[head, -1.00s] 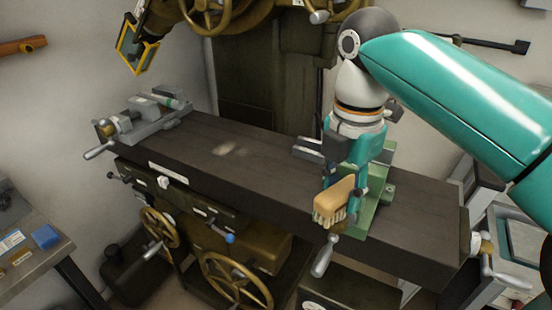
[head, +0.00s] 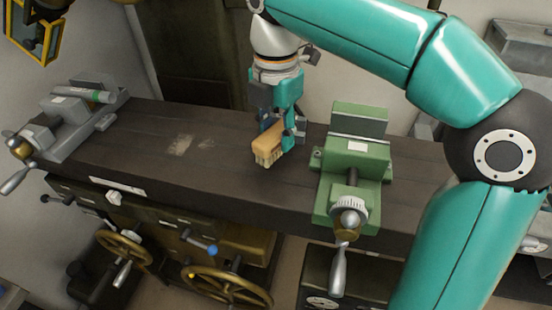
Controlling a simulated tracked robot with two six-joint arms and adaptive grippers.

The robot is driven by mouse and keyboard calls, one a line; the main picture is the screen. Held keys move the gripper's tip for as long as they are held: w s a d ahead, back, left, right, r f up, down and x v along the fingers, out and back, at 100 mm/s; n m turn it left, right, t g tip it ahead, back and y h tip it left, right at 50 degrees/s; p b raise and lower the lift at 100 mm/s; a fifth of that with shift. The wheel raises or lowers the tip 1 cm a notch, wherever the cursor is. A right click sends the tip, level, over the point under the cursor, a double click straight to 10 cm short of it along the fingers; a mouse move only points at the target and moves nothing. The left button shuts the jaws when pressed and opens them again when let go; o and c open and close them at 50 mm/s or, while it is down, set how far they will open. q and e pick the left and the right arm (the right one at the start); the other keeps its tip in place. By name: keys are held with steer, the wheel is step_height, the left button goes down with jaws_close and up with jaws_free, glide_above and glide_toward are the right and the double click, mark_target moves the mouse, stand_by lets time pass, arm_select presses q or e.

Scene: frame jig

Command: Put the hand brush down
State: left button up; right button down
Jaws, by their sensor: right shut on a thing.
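The hand brush (head: 267,147) has a tan wooden body with pale bristles pointing down. My right gripper (head: 281,128) is shut on it and holds it over the middle of the dark machine table (head: 215,160), left of the green vise. The bristles are at or close to the table top; I cannot tell whether they touch. The gripper hides the rear part of the brush. My left gripper is not in the head view.
A green vise (head: 356,150) with a front handle stands just right of the brush. A grey vise (head: 70,120) sits at the table's left end. The table top between the grey vise and the brush is clear. Handwheels (head: 225,288) are below the front edge.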

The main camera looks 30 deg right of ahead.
steer(key=shift+w+a+f, duration=0.3)
steer(key=shift+a+f, duration=0.5)
steer(key=shift+a, duration=0.05)
steer(key=f, duration=0.3)
steer(key=shift+w+d+f, duration=0.2)
steer(key=shift+w+d, duration=0.1)
steer(key=shift+s+f, duration=0.25)
steer(key=shift+s, duration=0.2)
steer(key=shift+w+f, duration=0.15)
steer(key=shift+f, duration=0.15)
steer(key=c, duration=0.7)
jaws_free()
steer(key=shift+w+r, duration=0.1)
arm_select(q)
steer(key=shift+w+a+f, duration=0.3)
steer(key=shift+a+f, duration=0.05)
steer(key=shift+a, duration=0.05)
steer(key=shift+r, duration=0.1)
arm_select(e)
steer(key=shift+r, duration=0.15)
